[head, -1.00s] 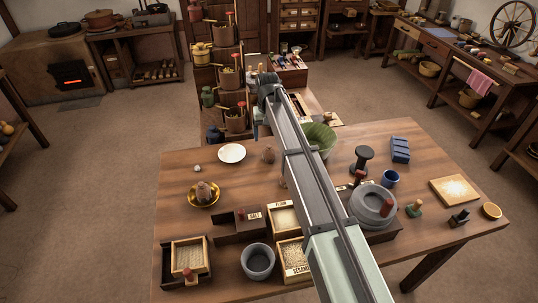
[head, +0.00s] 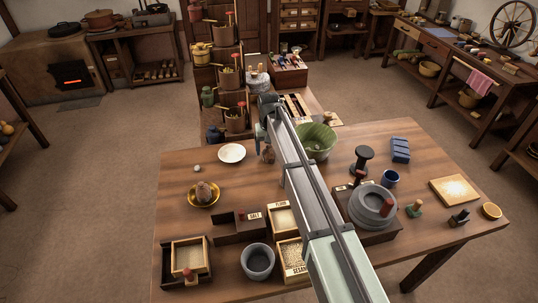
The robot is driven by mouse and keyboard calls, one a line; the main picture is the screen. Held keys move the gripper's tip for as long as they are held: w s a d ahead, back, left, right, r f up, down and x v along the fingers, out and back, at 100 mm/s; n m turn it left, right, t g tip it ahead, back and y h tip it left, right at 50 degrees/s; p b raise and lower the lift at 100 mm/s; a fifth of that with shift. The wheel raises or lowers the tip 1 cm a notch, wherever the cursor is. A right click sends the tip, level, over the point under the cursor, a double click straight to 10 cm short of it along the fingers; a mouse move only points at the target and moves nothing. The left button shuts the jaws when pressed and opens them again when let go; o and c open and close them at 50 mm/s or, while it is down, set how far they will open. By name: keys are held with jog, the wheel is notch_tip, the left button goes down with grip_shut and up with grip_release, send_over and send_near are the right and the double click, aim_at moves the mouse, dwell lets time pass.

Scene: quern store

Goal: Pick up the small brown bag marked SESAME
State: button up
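The readable SESAME label is on a wooden box (head: 281,258) of pale grain at the front. My gripper (head: 261,134) is at the far end of the arm, above and close to the first bag in the picture. Its fingers are too small and hidden to tell whether they are open.
A white plate (head: 232,153) lies left of the first bag, and a green bowl (head: 326,135) stands right of the arm. A stone quern (head: 366,213) and a dark spool-like stand (head: 364,158) are further right.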

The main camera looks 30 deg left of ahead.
jog(key=c, duration=1.1)
